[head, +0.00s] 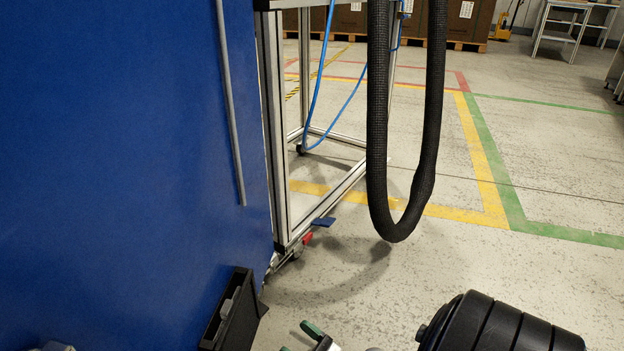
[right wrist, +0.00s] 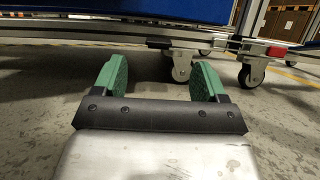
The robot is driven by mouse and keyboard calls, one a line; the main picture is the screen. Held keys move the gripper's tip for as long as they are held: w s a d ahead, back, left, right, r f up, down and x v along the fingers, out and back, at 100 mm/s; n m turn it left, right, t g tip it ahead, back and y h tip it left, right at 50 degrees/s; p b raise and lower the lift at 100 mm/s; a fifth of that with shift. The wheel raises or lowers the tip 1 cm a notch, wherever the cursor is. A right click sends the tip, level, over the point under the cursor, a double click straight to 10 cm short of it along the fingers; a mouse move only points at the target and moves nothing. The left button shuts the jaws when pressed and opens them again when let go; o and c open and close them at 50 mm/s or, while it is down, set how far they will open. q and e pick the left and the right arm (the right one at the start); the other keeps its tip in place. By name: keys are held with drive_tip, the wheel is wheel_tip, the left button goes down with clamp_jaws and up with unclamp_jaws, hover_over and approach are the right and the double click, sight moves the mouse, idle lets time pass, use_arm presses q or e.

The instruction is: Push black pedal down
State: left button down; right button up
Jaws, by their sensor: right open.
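My right gripper (right wrist: 160,76) is open and empty in the right wrist view, its two green fingers spread apart. Part of it shows at the bottom edge of the head view (head: 314,332). Beyond the fingers, a short dark piece (right wrist: 159,43) sticks out beside a grey caster (right wrist: 182,66) under the blue panel; it may be the black pedal, but I cannot tell for sure. It appears apart from the fingers. To its right, another caster (right wrist: 253,70) has a red-ended piece (right wrist: 277,50) by it. I cannot make out my left gripper.
A tall blue panel (head: 120,130) fills the left, with a black open box (head: 235,312) at its lower edge. An aluminium frame (head: 275,130) stands behind. A thick black hose (head: 377,130) hangs in a loop.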

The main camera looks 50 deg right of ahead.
drive_tip(key=shift+s+d+p, duration=0.15)
drive_tip(key=shift+s+p, duration=0.05)
drive_tip(key=shift+s, duration=0.75)
drive_tip(key=shift+s+d+p, duration=0.1)
drive_tip(key=shift+s+p, duration=0.1)
drive_tip(key=shift+s, duration=0.75)
